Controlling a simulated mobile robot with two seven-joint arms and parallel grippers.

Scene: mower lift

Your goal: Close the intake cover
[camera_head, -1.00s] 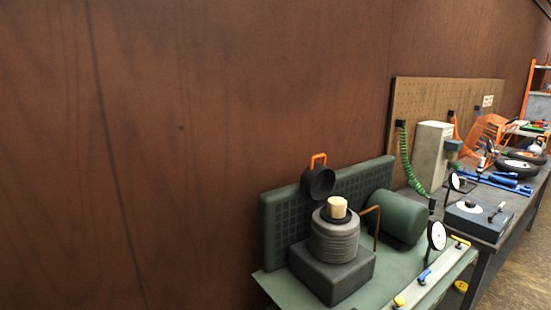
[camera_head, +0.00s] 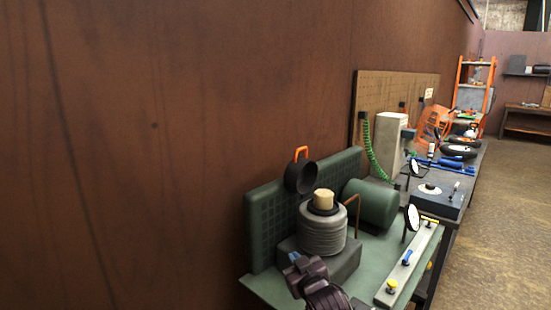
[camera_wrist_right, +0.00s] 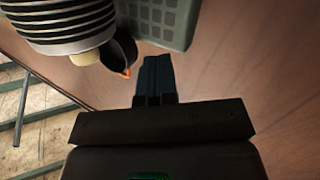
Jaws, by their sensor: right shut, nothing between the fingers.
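The intake cover (camera_head: 300,177) is a round black cap with an orange handle (camera_head: 301,153). It stands open, tipped up behind and above the ribbed grey intake cylinder (camera_head: 322,237), whose top shows a beige plug (camera_head: 323,199). My right gripper (camera_head: 294,258) is at the lower left of the cylinder, in front of it, shut and empty. In the right wrist view its dark fingers (camera_wrist_right: 155,75) are together. The cover (camera_wrist_right: 119,51) and its orange handle (camera_wrist_right: 127,73) appear just left of them, apart from the fingers. My left gripper is in neither view.
The cylinder sits on a dark block on a green base (camera_head: 262,291). A green grille panel (camera_head: 260,220) stands behind, with a green drum (camera_head: 372,204) to the right. A rail with coloured knobs (camera_head: 410,268) lies at the right. The brown wall is close behind.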

